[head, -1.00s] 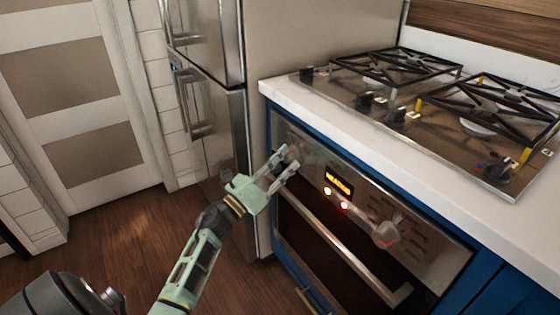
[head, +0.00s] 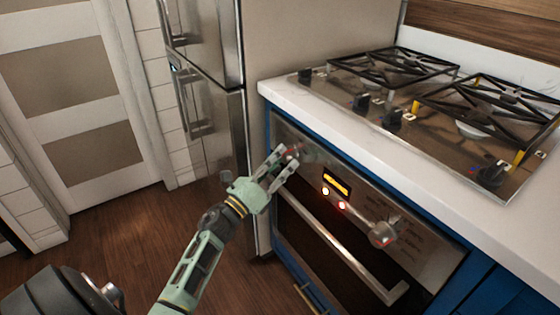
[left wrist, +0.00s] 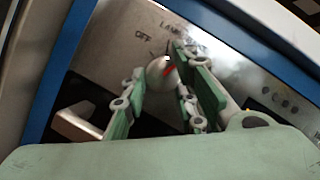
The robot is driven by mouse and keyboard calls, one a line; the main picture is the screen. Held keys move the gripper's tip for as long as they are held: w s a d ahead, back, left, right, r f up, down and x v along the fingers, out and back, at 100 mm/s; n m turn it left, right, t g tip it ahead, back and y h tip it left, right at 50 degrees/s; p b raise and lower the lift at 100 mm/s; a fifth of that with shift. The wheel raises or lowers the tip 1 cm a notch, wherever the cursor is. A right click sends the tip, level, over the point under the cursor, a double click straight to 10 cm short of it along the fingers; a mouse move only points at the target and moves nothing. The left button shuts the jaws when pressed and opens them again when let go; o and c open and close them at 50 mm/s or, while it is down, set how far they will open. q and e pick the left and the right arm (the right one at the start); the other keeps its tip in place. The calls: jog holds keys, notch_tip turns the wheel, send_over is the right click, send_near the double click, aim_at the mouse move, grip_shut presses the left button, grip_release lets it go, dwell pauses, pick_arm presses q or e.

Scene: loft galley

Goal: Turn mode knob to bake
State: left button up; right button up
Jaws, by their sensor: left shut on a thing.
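The oven's left knob (left wrist: 157,75) shows in the left wrist view between my fingers, on a steel panel. The word OFF stands at its upper left, and lettering that looks like LAMP is above, partly covered by a finger. A red pointer mark on the knob points right and slightly up. My left gripper (head: 290,155) is shut on this knob, which the fingers largely hide in the head view. The oven's right knob (head: 382,234) is free, with small unreadable labels around it. My right gripper is not in view.
An amber display (head: 337,184) and two lit buttons sit between the knobs. The oven door handle (head: 335,245) juts out below. The counter edge and gas cooktop (head: 440,120) are above. A steel fridge (head: 210,110) stands to the left. The floor in front is clear.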

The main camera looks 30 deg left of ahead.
pick_arm(q)
jog(key=o, duration=0.8)
jog(key=shift+a+f, duration=0.1)
jog(key=shift+a, duration=0.2)
jog(key=shift+o, duration=0.9)
jog(key=shift+w+a, duration=0.1)
jog(key=shift+f, duration=0.1)
jog(key=v, duration=1.2)
